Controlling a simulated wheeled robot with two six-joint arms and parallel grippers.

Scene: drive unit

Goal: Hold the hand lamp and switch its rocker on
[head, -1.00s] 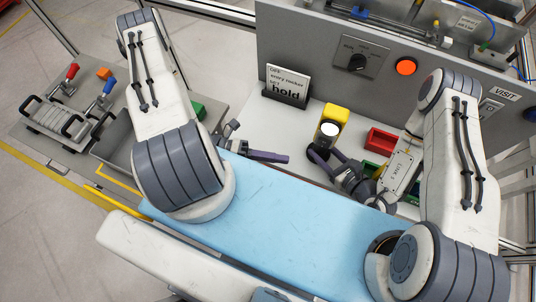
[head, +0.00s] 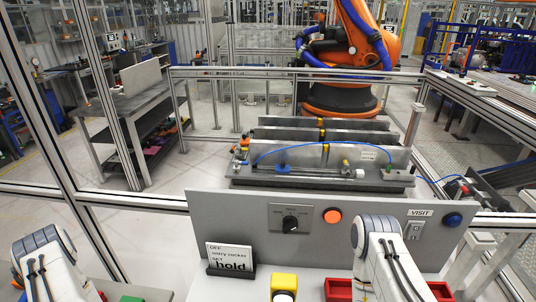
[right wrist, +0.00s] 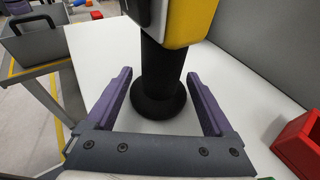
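The hand lamp shows in the right wrist view as a yellow head (right wrist: 188,22) on a black upright handle (right wrist: 160,75) with a round black foot on the white table. A dark part sits on the head's left side; I cannot tell if it is the rocker. My right gripper (right wrist: 160,88) is open, its purple fingers on either side of the handle with gaps showing. In the head view only the lamp's yellow top (head: 284,282) and pale lens show at the bottom edge. My left gripper is out of view.
A grey panel (head: 250,220) stands behind the table, with a black knob (head: 291,224), orange button (head: 332,216), white rocker switch (head: 414,230) and blue button (head: 453,220). A sign (head: 231,258) and a red bin (head: 338,289) flank the lamp.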

